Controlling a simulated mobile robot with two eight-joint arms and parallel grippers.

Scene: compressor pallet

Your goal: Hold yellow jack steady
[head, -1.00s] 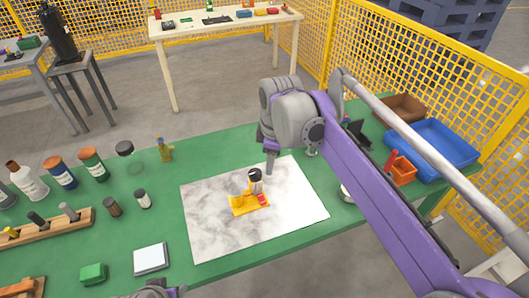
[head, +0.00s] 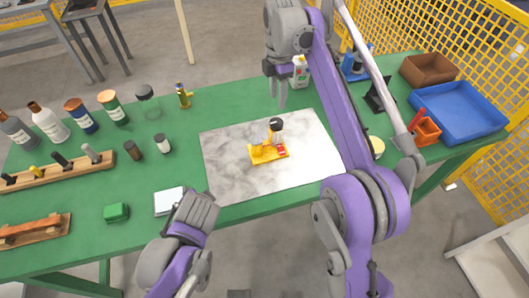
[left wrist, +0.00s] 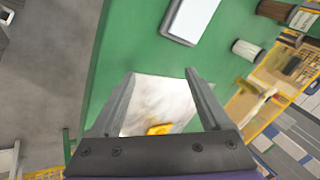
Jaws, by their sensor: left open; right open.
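The yellow jack (head: 262,155) sits on the white marbled sheet (head: 228,178) on the green table, with a dark, light-banded upright part and a small red part at its right side. Part of its yellow also shows in the left wrist view (left wrist: 158,129), between my left fingers. My left gripper (left wrist: 158,78) is open with nothing between its fingertips; in the head view its arm is low, in front of the sheet, and its fingers cannot be made out. My right gripper (head: 278,95) is open and empty, above the table behind the sheet, apart from the jack.
A white pad (head: 169,201) and a green block (head: 116,213) lie left of the sheet. Bottles and a wooden rack (head: 60,172) stand farther left. A small brass-coloured item (head: 184,96) stands behind. A blue bin (head: 455,103), a brown bin (head: 428,69) and an orange box (head: 427,131) stand right.

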